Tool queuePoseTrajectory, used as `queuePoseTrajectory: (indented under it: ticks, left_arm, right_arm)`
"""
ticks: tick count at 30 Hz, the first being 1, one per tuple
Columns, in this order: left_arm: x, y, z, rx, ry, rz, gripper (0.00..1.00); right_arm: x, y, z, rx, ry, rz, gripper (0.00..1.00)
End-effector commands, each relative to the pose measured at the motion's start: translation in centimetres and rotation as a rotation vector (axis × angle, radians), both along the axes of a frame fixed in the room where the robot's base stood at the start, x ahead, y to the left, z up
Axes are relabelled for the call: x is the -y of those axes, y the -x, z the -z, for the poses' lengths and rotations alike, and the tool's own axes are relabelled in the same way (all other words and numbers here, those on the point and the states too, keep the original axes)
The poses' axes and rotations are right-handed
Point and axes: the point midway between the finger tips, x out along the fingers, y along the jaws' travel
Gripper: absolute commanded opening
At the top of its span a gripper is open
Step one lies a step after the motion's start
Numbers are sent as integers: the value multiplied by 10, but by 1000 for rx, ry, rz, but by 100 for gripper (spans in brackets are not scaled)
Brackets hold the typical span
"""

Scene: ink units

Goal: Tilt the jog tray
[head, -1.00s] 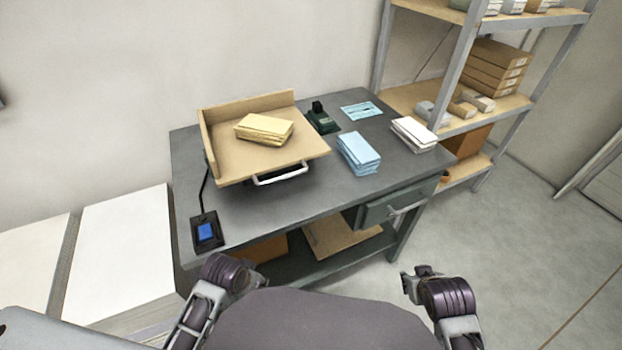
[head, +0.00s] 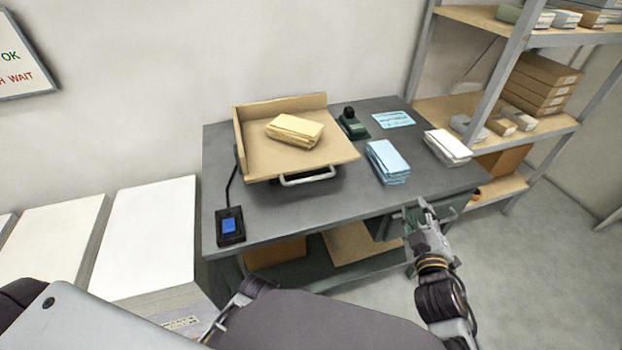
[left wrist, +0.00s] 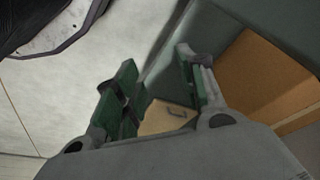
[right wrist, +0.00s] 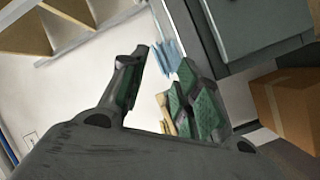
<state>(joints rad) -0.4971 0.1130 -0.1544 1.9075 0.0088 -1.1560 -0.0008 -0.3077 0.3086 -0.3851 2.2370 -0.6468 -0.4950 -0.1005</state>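The jog tray (head: 258,160) is a tan wooden tray with raised walls at its left and back, standing on the grey table. A pale yellow paper stack (head: 294,131) lies in it. A light metal handle (head: 308,179) runs along its front edge. My right gripper (head: 418,212) is by the table's front edge near the drawer, right of the tray and apart from it. In the right wrist view (right wrist: 163,60) its green-padded fingers are spread and empty. My left gripper (left wrist: 157,62) is open and empty; in the head view it is low at the left, mostly hidden.
The grey table (head: 290,215) also bears a black switch box with a blue button (head: 230,226), a blue paper stack (head: 388,162), a white stack (head: 447,147) and a dark green stamp-like device (head: 352,124). Large white paper stacks (head: 150,235) stand left. A shelf (head: 545,125) stands right.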

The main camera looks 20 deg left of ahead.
Motion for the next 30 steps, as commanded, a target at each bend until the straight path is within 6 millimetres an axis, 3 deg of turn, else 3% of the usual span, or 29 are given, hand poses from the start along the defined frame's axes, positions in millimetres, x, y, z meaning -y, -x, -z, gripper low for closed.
queuePoseTrajectory:
  ticks: [5, 12, 21, 30]
  left_arm:
    - [0, 7, 31, -13, 0, 2, 40]
    - [0, 19, 71, -26, 1, 7, 40]
    - [-2, 38, 114, -42, 0, 10, 40]
    - [-4, 49, 137, -48, -1, 13, 40]
  right_arm:
    - [-35, -2, -19, 150, 102, -133, 32]
    - [-85, 10, -35, 341, 244, -331, 32]
    - [-142, 41, -31, 536, 413, -586, 32]
    - [-169, 65, -18, 633, 509, -744, 32]
